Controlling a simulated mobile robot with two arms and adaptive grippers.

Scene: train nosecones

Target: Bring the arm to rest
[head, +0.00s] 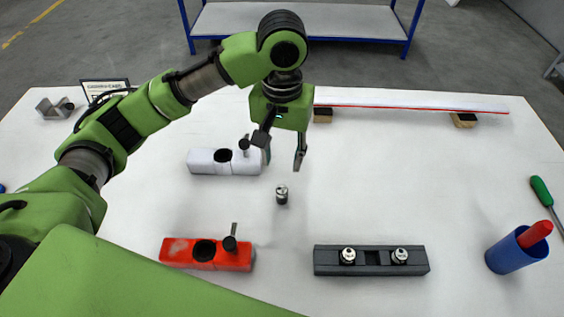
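My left arm, green with dark joints, comes in from the left. Its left gripper (283,154) points down over the middle of the table, with its fingers apart and nothing seen between them. Below its fingertips, a small metal nosecone (282,195) stands on the white table. Two similar metal pieces (348,256) sit in a dark grey block (330,268) at the front. A white block (200,162) with a dark hole and a black knob lies just left of the gripper. A red block (178,250) of the same shape lies at the front left. My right gripper is out of view.
A long white bar with a red edge (420,104) rests on wooden blocks at the back. A blue cup (510,254) holding a red item leans at the right, near a green-handled tool (541,190). A metal bracket (54,108) lies back left. The table's right middle is clear.

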